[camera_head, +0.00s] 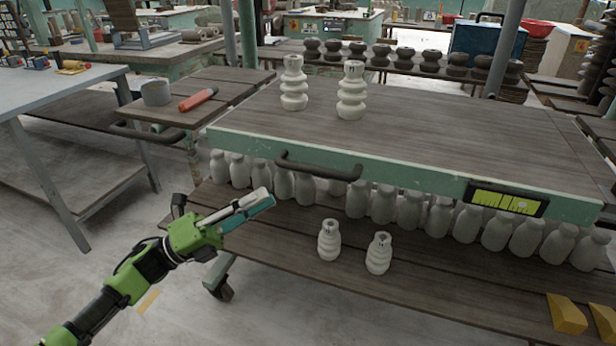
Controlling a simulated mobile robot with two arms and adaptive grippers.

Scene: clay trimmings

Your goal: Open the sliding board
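The sliding board (440,130) is a wide brown wooden top with a pale green front edge. A dark bar handle (318,166) is fixed on that front edge, left of its middle. My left gripper (266,198) reaches in from the lower left. In the picture its fingertips are just below and left of the handle, apart from it. Its white and teal fingers appear close together from this angle, so whether they are open is unclear. Nothing shows between them. My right gripper is out of view.
Two ribbed white vases (351,92) stand on the board's back left. Grey bottles (410,208) line up beneath it. Two smaller ribbed vases (329,240) and yellow wedges (566,314) sit on the lower shelf (440,290).

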